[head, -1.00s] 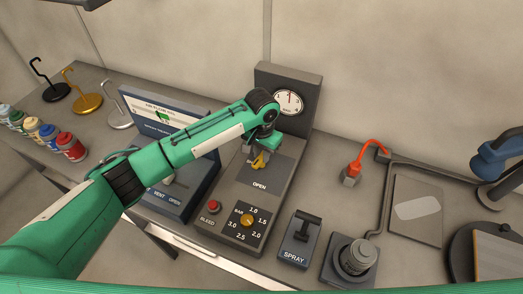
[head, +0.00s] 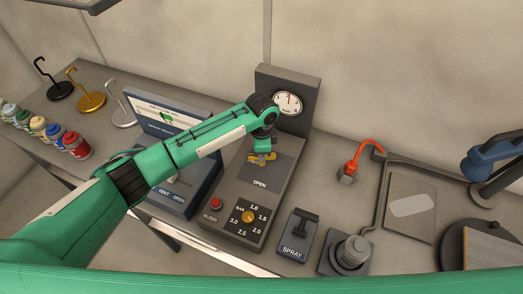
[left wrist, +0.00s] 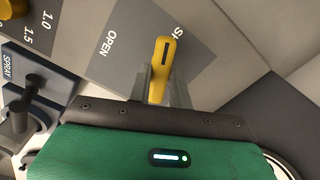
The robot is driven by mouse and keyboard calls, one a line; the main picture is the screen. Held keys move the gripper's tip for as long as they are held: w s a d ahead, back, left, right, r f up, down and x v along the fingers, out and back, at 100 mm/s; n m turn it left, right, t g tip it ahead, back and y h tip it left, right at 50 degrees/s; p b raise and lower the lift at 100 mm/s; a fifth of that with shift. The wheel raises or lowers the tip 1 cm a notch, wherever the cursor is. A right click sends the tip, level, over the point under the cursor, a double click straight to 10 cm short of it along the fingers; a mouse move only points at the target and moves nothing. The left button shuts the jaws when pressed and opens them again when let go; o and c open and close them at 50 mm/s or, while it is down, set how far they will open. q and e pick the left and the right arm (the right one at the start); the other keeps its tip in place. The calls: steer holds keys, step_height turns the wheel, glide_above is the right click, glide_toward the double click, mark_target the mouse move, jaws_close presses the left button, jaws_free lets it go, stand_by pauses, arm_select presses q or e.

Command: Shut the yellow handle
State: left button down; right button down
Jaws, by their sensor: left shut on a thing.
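The yellow handle (head: 258,159) sits on the upper dark plate of the grey gauge panel (head: 233,196), and in the head view it lies roughly crosswise, left to right. The word OPEN is printed below it, and a partly hidden label starting with S lies beside it. In the left wrist view the handle (left wrist: 166,60) has a dark slot, and its end is close to the S label. My left gripper (head: 263,149) is shut on the handle; its grey fingers also show in the left wrist view (left wrist: 155,84). My right gripper is not in view.
A pressure gauge (head: 287,103) stands behind the handle. A red BLEED button (head: 216,204) and a yellow dial (head: 249,217) are nearer on the same panel. A SPRAY switch (head: 300,232) stands to the right, and a screen panel (head: 165,116) to the left.

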arm_select(q)
steer(key=m, duration=0.3)
steer(key=shift+d+r, duration=0.1)
steer(key=shift+m, duration=1.2)
steer(key=c, duration=1.3)
jaws_free()
